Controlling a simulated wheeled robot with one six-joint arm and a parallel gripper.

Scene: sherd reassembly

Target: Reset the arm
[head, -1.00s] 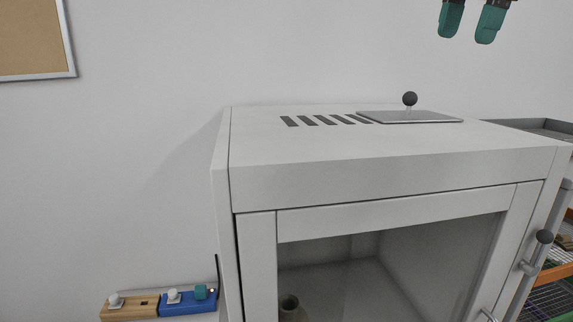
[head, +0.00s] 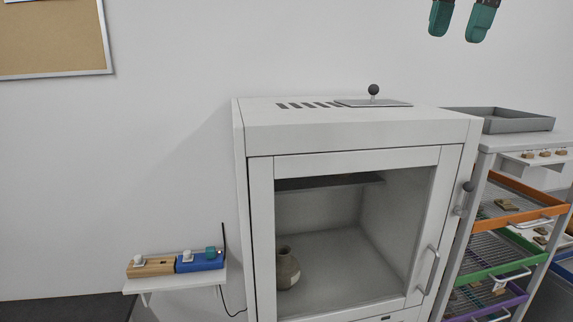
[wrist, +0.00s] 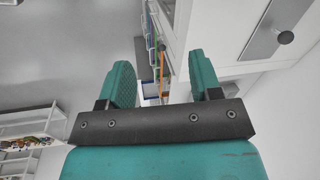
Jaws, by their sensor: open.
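My gripper (head: 458,20) is at the top of the head view, with two teal fingers hanging down apart from each other. It is open and empty, raised above the white cabinet (head: 350,136) and clear of it. In the wrist view the two teal fingers of my gripper (wrist: 164,85) stand apart with nothing between them. The rest of my arm is outside the head view.
The cabinet has a glass door with a brown vase (head: 287,270) inside and a knobbed plate (head: 373,102) on top. At right stands a rack of coloured trays (head: 505,217) holding sherds under a grey tray (head: 512,121). A wall shelf (head: 180,283) is at left.

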